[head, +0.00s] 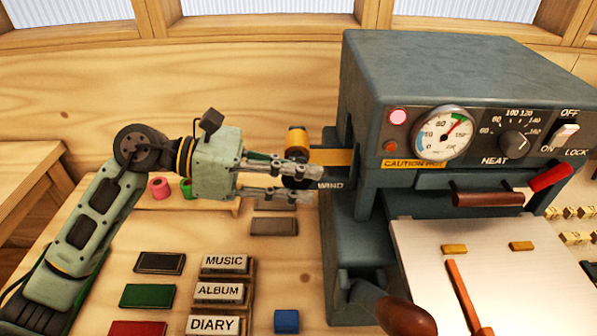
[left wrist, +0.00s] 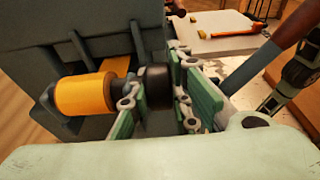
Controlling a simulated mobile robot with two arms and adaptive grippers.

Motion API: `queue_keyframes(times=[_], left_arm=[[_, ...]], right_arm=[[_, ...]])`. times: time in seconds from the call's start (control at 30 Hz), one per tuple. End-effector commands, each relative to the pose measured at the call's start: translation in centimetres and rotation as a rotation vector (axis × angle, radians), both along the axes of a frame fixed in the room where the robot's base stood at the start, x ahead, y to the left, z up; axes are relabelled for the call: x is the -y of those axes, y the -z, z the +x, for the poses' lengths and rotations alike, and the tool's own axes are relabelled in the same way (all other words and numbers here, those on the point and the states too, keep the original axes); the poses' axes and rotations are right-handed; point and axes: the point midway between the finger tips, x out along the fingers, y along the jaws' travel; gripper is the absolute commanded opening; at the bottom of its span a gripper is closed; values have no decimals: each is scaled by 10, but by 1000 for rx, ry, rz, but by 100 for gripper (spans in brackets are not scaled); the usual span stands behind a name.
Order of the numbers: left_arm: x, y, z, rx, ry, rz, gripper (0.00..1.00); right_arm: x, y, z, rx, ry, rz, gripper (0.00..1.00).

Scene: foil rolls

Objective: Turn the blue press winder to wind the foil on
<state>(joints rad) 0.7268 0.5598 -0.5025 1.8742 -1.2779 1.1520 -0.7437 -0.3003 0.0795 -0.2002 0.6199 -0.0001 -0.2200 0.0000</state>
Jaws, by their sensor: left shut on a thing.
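The blue-grey press (head: 440,85) stands at the right of the head view, with its dark winder knob (head: 297,182) low on its left side by the word WIND. A gold foil roll (head: 297,140) sits just above the knob, and a gold strip (head: 332,157) runs from it into the press. My left gripper (head: 312,184) is shut on the knob. In the left wrist view the black knob (left wrist: 156,86) lies between the green finger pads, beside the gold roll (left wrist: 85,94). Green and dark parts at that view's right edge look like my right arm; its fingers are unclear.
A pink roll (head: 160,188) and a green roll (head: 186,188) stand behind my left arm. Label blocks (head: 220,292) and coloured books (head: 148,296) lie in front. The press lever's brown handle (head: 405,316) juts out at the front.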

Motion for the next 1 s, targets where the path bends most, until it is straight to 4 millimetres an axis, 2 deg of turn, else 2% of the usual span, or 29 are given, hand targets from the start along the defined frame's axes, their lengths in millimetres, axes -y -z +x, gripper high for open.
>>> queue_keyframes(times=[0.23, 0.27, 0.47, 0.8, 0.87, 1.0], left_arm=[[0, 1, 0, 0, 1, 1, 0], [0, 1, 0, 0, 1, 0, 19], [0, 0, 0, 0, 1, 0, 37], [-2, 0, 0, 0, 0, -1, 38], [-6, -1, 0, -1, -1, 0, 38], [-27, -5, 1, 0, -4, 2, 38]], right_arm=[[0, 0, 0, 0, 0, 0, 38], [0, 0, 0, 0, 0, 0, 38], [0, 0, 0, 0, 0, 0, 38], [3, 0, 1, 1, -1, -3, 38], [2, 0, 1, 1, -1, -3, 38], [1, 0, 1, 0, 0, -2, 38]])
